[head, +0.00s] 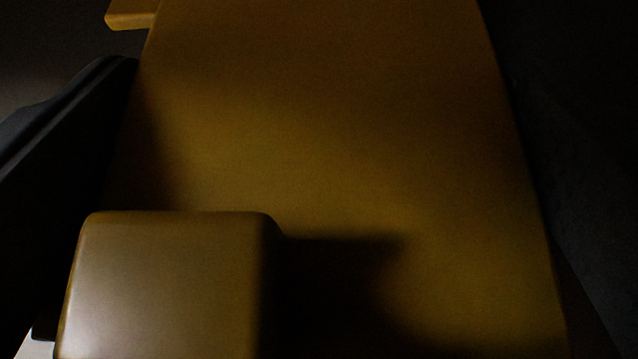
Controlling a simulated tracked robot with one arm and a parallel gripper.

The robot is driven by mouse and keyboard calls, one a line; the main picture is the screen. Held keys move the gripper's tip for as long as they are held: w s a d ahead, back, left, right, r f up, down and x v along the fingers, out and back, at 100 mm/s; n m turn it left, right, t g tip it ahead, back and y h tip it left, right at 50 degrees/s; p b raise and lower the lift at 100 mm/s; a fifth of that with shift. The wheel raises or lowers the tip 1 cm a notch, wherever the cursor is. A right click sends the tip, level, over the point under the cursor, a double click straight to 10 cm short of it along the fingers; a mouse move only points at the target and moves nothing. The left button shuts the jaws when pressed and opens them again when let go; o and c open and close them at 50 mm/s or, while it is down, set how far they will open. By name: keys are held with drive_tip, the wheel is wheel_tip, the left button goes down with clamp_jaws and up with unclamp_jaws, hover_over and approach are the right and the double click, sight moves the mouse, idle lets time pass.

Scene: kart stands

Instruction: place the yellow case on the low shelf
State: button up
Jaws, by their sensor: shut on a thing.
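The yellow case (330,130) fills most of the head view, very close to the camera and dimly lit. A raised block (165,285) of the same yellow stands out from it at the lower left, and a small yellow piece (130,14) juts out at the top left. My gripper (335,90) is shut on the case. One dark finger shows along its left side; the right side is too dark to make out the other finger clearly. The low shelf is not in view.
The surroundings are nearly black. A dull grey patch (45,50) shows at the upper left, and a dark grey surface (590,190) lies to the right of the case. A small pale patch shows at the bottom left corner. Free room cannot be judged.

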drive_tip(key=shift+f, duration=1.05)
drive_tip(key=shift+f, duration=0.1)
drive_tip(key=o, duration=1.4)
drive_tip(key=p+v, duration=0.2)
drive_tip(key=v, duration=1)
